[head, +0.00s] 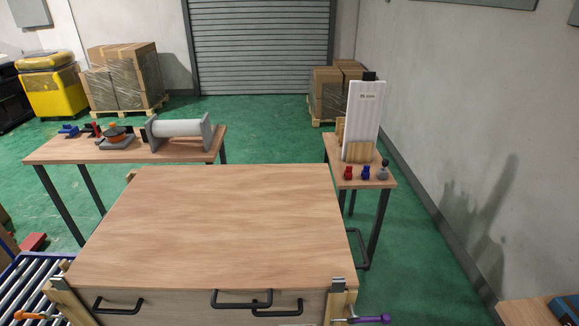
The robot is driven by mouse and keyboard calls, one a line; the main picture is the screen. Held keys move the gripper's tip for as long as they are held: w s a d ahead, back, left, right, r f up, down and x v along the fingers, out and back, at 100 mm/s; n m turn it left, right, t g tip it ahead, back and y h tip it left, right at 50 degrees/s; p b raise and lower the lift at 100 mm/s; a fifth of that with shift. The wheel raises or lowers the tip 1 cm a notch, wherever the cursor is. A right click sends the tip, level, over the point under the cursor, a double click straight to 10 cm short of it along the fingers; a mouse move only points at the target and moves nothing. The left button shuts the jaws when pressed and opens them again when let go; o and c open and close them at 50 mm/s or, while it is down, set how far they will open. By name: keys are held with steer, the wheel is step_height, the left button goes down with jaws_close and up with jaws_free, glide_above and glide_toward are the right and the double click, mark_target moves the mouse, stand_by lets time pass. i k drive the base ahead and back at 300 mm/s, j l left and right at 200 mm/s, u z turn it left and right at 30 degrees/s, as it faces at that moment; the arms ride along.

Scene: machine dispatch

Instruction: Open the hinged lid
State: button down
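The hinged lid (215,225) is a large flat light-wood panel that lies level over a wooden box (180,304) in the middle of the head view. It looks shut. A black bar handle (242,304) is at the middle of its front edge. Metal latch-like pieces sit at the front left corner (57,283) and the front right corner (338,285). I cannot tell their state. The hinges are not clearly visible. My gripper is not in view.
Orange (35,315) and purple (370,319) handled parts stick out at the front corners. A side table (60,149) at back left holds a grey spool and fixtures. A small table (362,183) at right holds a white panel and knobs. A roller conveyor (32,285) is at front left.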

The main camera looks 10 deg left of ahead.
mark_target(215, 228)
steer(key=u, duration=1.7)
steer(key=i+j+u, duration=0.45)
